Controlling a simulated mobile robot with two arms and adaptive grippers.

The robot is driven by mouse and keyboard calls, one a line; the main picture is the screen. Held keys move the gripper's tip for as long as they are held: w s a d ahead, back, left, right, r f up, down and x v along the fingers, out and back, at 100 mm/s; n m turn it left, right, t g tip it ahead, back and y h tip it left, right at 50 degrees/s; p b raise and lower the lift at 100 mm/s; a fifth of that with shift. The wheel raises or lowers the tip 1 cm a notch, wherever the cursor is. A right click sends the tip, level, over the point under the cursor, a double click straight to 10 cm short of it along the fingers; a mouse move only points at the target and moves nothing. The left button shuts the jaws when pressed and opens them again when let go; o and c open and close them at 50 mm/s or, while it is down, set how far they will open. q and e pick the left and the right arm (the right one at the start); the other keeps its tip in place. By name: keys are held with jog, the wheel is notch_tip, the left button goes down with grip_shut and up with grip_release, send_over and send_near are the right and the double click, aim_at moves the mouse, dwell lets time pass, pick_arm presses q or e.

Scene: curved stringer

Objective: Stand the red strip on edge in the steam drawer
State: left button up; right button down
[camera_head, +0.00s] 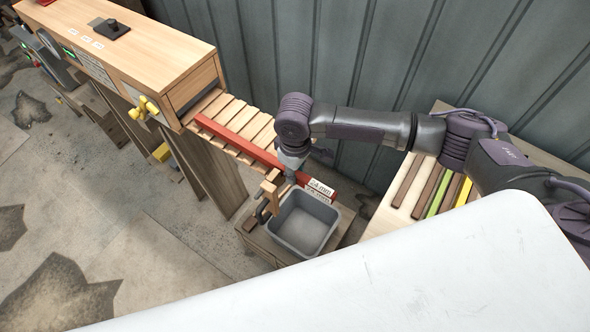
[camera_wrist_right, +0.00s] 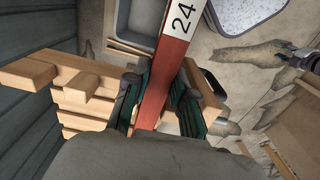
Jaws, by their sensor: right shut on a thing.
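The red strip (camera_head: 238,143) is long, with a white label at its near right end. Its far left end is at the slatted tray (camera_head: 233,112) at the mouth of the wooden steam box (camera_head: 187,78); I cannot tell whether it touches the slats. My right gripper (camera_head: 290,165) is shut on the strip near its labelled end. In the right wrist view the gripper (camera_wrist_right: 158,98) has its dark fingers on both sides of the red strip (camera_wrist_right: 165,80), with "24" on its label. My left gripper is not in view.
A grey bin (camera_head: 303,246) stands below the strip's labelled end, with a wooden clamp-like piece (camera_head: 270,190) beside it. A table at the right holds brown, green (camera_head: 437,195) and yellow strips. A corrugated wall (camera_head: 330,60) stands close behind.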

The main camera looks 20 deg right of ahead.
jog(key=shift+f, duration=0.1)
jog(key=c, duration=0.9)
grip_release()
notch_tip(320, 180, up, 12)
jog(key=shift+f, duration=0.1)
